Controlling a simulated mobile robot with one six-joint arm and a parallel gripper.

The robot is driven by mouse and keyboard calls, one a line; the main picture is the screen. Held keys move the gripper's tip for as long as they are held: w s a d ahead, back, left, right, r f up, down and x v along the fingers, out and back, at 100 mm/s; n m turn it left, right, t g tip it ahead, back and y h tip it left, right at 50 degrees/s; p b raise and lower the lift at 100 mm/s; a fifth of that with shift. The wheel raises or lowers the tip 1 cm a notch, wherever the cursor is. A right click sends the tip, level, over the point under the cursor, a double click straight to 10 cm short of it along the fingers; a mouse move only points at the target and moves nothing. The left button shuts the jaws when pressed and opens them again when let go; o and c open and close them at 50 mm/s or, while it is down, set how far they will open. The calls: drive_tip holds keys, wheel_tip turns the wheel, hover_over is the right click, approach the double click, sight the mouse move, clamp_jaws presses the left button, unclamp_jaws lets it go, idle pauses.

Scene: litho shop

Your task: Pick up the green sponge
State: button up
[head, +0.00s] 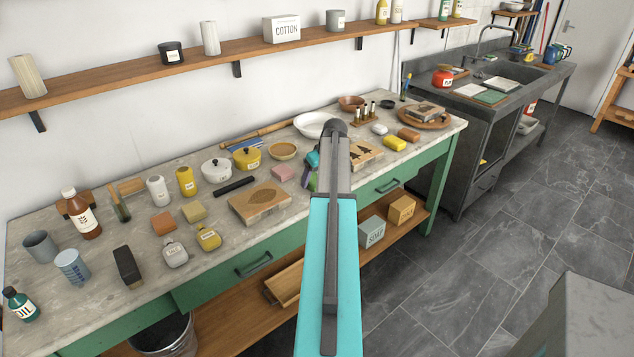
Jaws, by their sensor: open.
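No plainly green sponge stands out. A small olive, yellow-green block (194,211) lies on the left half of the worktop, behind the yellow bottle, and may be the sponge. An orange-brown block (163,222) lies just left of it, apart. A small green shape (311,181) shows at the left edge of my arm, mostly hidden, with a teal piece above it; I cannot tell what either is. My arm rises through the middle of the head view to a dark joint over the worktop. My gripper's fingers are not visible; the arm hides that area.
The crowded worktop (95,287) also holds a wooden block (260,203), a pink block (283,173), a yellow block (395,143), a white pot (216,170) and several bottles. A wall shelf (125,73) runs above. The sink unit (462,125) stands right; grey floor lies open in front.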

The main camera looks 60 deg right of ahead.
drive_tip(key=shift+f, duration=0.25)
idle(0.4)
drive_tip(key=c, duration=1.1)
